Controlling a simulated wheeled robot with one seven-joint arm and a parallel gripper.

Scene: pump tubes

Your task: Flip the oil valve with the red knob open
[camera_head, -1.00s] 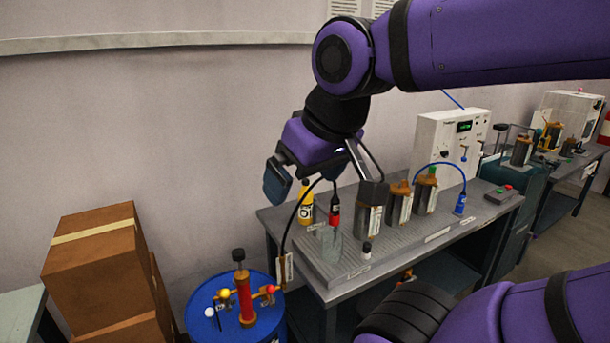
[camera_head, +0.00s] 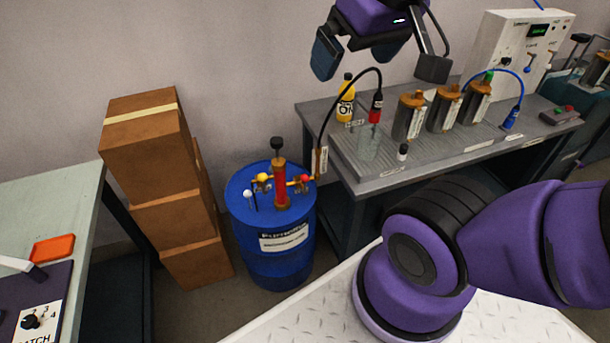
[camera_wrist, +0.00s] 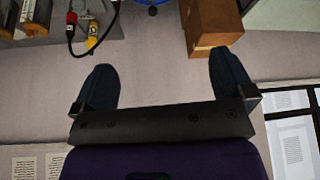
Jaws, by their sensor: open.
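The blue oil drum (camera_head: 268,236) stands on the floor left of the grey workbench. On its top is a red pump cylinder (camera_head: 281,186) with a black top. A red knob (camera_head: 305,178) sits on the brass fitting to the right of the cylinder, and a yellow knob (camera_head: 263,177) to its left. My gripper (camera_head: 378,60) is open and empty, high above the bench and to the upper right of the drum, well apart from it. In the wrist view its two dark fingers (camera_wrist: 165,88) are spread wide. A bit of the blue drum (camera_wrist: 150,2) shows at the top edge there.
Stacked cardboard boxes (camera_head: 150,150) stand left of the drum. A table (camera_head: 60,200) is at the far left. Air above the drum is clear.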

